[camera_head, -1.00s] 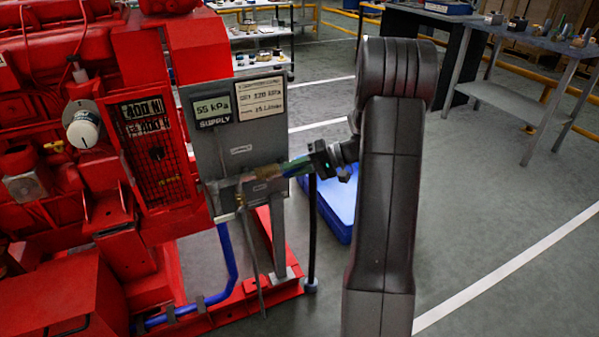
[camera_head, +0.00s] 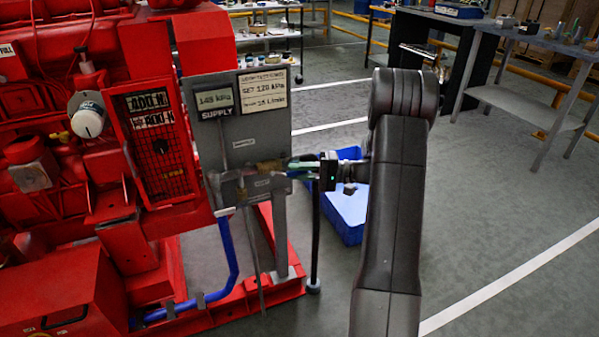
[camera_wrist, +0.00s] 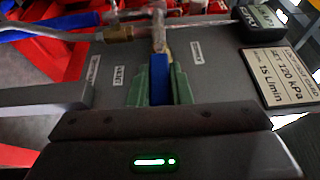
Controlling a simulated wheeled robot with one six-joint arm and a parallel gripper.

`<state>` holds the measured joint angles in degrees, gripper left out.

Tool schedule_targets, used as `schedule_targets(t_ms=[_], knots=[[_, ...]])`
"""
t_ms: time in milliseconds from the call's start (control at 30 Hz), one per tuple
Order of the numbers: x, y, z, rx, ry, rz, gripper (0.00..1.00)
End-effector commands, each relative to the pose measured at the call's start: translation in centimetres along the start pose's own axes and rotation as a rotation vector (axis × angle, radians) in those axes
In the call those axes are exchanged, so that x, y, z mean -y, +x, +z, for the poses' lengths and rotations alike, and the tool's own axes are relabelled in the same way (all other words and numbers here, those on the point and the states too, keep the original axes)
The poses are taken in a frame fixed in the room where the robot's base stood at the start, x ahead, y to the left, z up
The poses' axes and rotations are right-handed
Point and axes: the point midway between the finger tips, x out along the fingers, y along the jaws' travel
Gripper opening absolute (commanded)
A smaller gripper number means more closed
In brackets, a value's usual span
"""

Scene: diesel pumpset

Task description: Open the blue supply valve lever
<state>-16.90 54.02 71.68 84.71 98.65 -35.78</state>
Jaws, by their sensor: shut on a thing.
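The blue valve lever (camera_wrist: 160,84) shows in the wrist view between the two green fingers of my gripper (camera_wrist: 161,80). The fingers are shut on it. The lever runs up to the brass and grey pipe fitting (camera_wrist: 118,34) on the grey panel (camera_wrist: 215,85). In the head view my gripper (camera_head: 304,168) reaches the panel from the right, and the lever is mostly hidden by the fingers. The supply gauge (camera_head: 215,100) at the panel's upper left reads about 149 kPa. A plate (camera_head: 263,92) beside it reads SET 120 kPa, 15 L/min.
The red pumpset (camera_head: 60,200) fills the left side. A blue pipe (camera_head: 229,250) runs down from the panel. A blue crate (camera_head: 350,208) lies on the floor behind my gripper. Workbenches (camera_head: 530,45) stand at the back right. The floor at right is clear.

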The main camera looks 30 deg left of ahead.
Motion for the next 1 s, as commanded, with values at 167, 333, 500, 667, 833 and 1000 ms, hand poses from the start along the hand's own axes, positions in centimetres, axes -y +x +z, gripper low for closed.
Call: schedule_targets(t_ms=[167,333,500,667,833,1000], knots=[[-0.2,0.0,0.1,0.002,0.006,-0.001,0.00],[-0.2,0.0,0.1,0.002,0.006,-0.001,0.40],[-0.1,0.0,0.1,0.001,0.003,-0.001,0.40],[-0.1,-0.2,0.1,0.000,0.003,0.000,0.40],[0.1,-2.3,0.0,-0.003,0.002,-0.001,0.40],[0.1,-6.2,0.0,-0.004,0.003,-0.001,0.40]])
